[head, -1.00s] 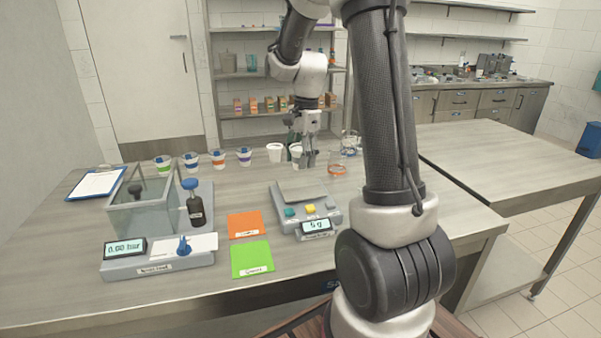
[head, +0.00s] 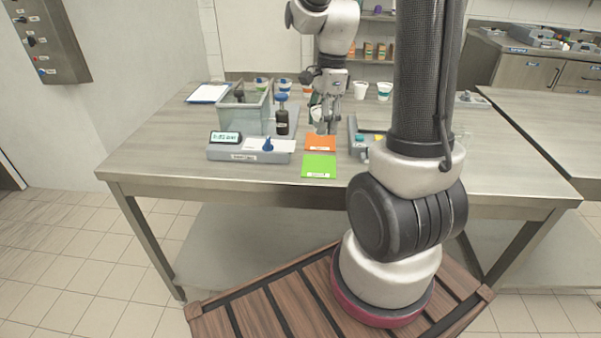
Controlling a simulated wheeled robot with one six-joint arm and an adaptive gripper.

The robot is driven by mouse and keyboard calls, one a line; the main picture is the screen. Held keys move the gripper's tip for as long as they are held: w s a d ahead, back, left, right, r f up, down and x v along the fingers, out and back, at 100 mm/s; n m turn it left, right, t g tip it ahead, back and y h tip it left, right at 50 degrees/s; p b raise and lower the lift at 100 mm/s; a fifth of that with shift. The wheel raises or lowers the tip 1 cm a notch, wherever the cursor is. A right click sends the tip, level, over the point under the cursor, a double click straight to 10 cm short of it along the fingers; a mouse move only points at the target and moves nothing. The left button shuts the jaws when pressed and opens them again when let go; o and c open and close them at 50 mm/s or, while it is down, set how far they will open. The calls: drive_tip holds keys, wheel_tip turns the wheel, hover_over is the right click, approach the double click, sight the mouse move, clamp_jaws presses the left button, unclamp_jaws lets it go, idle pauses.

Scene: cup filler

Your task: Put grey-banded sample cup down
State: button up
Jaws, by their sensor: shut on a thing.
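My gripper (head: 326,127) points down over the orange card on the bench, shut on a pale cup (head: 315,114). The cup shows at the left of the fingers, which partly cover it; I cannot make out its band. The cup appears upright, at or just above the orange card (head: 320,145); I cannot tell whether it touches. A green card (head: 318,167) lies in front of the orange one.
A grey device with a display (head: 226,137) and a dark bottle (head: 282,122) stand left of the cards. A scale (head: 357,146) is at right, partly behind my arm. Several cups stand at the back, including a white one (head: 360,91) and a teal-banded one (head: 385,91).

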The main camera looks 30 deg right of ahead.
sight(318, 164)
drive_tip(key=shift+w+f, duration=0.15)
drive_tip(key=shift+f, duration=0.15)
wheel_tip(318, 164, down, 10)
drive_tip(key=shift+w+r, duration=0.1)
drive_tip(key=shift+r, duration=0.15)
drive_tip(key=shift+f, duration=0.1)
drive_tip(key=o, duration=1.2)
drive_tip(key=shift+o, duration=0.2)
